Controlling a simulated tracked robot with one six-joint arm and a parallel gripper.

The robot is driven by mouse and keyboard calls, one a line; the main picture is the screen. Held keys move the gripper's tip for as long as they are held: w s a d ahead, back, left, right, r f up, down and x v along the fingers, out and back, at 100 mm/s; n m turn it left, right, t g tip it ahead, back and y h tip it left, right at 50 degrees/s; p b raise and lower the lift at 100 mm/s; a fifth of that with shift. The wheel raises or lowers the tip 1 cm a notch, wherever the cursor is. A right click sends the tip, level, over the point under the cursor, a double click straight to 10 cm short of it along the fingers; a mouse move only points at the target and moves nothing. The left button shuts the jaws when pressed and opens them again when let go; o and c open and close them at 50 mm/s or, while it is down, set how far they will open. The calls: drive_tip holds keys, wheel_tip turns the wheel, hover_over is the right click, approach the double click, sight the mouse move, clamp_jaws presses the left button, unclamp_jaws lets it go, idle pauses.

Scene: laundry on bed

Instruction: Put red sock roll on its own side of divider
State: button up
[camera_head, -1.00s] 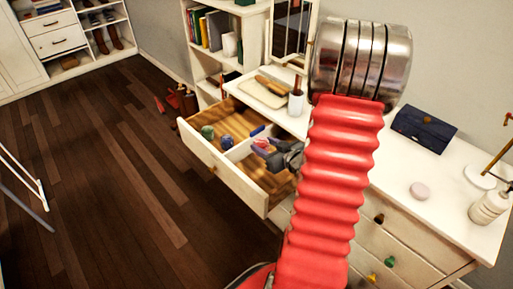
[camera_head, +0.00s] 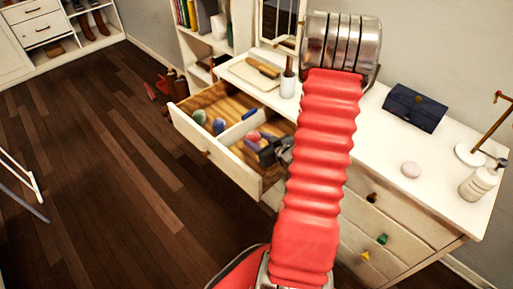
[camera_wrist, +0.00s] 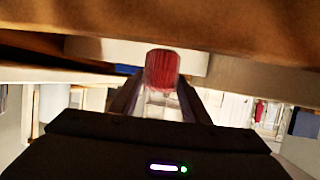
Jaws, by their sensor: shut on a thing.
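The red sock roll (camera_head: 253,136) is at the front of my gripper (camera_head: 263,148), in the right compartment area of the open drawer. In the wrist view the red sock roll (camera_wrist: 162,68) sits between the two fingers of my gripper (camera_wrist: 160,88), which is shut on it. The white divider (camera_head: 237,129) runs across the drawer to the left of the roll. A green roll (camera_head: 199,117) and a blue roll (camera_head: 219,126) lie in the left compartment. I cannot tell whether the red roll touches the drawer floor.
The drawer's white front (camera_head: 207,150) stands out from the dresser. A blue item (camera_head: 249,114) lies near the back of the drawer by the divider. A tray (camera_head: 252,76), a cup (camera_head: 288,86) and a dark blue case (camera_head: 415,108) are on the dresser top.

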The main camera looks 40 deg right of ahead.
drive_tip(key=shift+f, duration=0.1)
drive_tip(key=shift+f, duration=2)
drive_tip(key=shift+f, duration=0.15)
drive_tip(key=shift+f, duration=0.15)
